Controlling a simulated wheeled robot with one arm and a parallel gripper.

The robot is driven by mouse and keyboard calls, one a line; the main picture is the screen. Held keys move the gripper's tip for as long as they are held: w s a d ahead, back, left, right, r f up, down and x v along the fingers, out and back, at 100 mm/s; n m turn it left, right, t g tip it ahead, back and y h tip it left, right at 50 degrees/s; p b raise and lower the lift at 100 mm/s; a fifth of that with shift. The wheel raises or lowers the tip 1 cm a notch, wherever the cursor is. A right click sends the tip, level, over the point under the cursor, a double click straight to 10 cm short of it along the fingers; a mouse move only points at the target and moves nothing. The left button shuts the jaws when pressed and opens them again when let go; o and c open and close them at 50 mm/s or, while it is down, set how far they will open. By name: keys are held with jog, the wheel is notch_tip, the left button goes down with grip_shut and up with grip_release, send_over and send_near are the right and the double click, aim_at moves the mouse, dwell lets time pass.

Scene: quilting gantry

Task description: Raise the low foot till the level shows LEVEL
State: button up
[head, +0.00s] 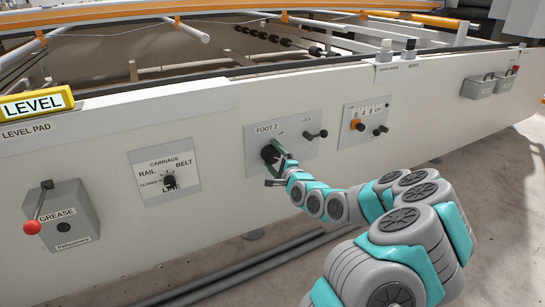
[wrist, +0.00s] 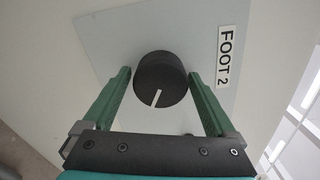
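The FOOT 2 panel (head: 293,139) is a grey plate on the white front beam, with UP and LOCK marks. Its black round knob (head: 268,153) shows at the left, partly behind my gripper (head: 279,166). In the wrist view the knob (wrist: 160,78) has a white pointer line toward the lower left. My green fingers (wrist: 160,73) stand open on both sides of it, with a small gap on each side. A small black lock lever (head: 316,134) sits right of the knob. A yellow level (head: 36,103) on the LEVEL PAD at the left reads LEVEL.
Left along the beam are a CARRIAGE selector (head: 168,181) and a GREASE box (head: 62,216) with a red-knobbed lever. Another control panel (head: 367,122) is close on the right. Dark rails (head: 245,272) lie on the floor below.

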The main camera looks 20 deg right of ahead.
jog(key=shift+o, duration=0.4)
jog(key=shift+s+d, duration=0.1)
jog(key=shift+s, duration=0.45)
jog(key=s, duration=0.6)
jog(key=shift+s, duration=0.35)
